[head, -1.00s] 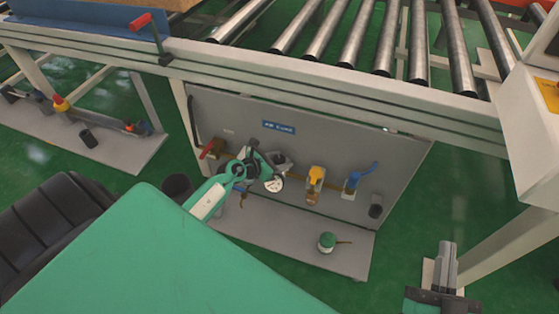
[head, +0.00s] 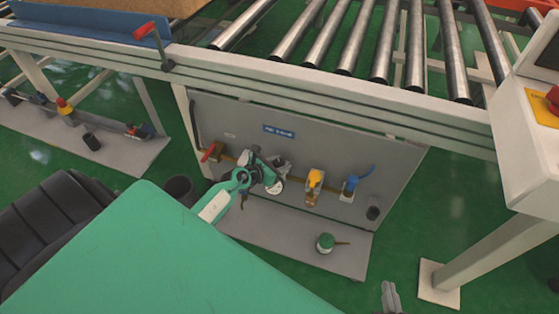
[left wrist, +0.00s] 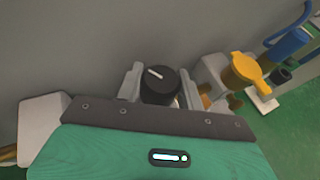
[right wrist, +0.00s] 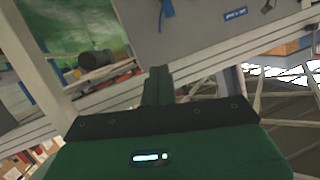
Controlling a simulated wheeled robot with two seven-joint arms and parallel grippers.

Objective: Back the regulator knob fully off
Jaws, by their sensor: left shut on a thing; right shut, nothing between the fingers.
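The regulator knob (left wrist: 160,86) is black and round with a white line on its face that tilts toward the upper left in the left wrist view. My left gripper (left wrist: 160,90) has one finger on each side of it and is shut on it. In the head view my left gripper (head: 262,172) is at the grey panel (head: 235,113), beside a white-faced gauge (head: 276,187); the knob is hard to make out there. My right gripper (right wrist: 158,86) is shut and empty, away from the panel; its tip (head: 390,297) shows at the bottom of the head view.
A yellow-handled valve (head: 314,180) and a blue-handled valve (head: 352,184) are right of my left gripper. A red handle (head: 209,152) is left of it. The roller conveyor's rail (head: 330,95) runs above.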

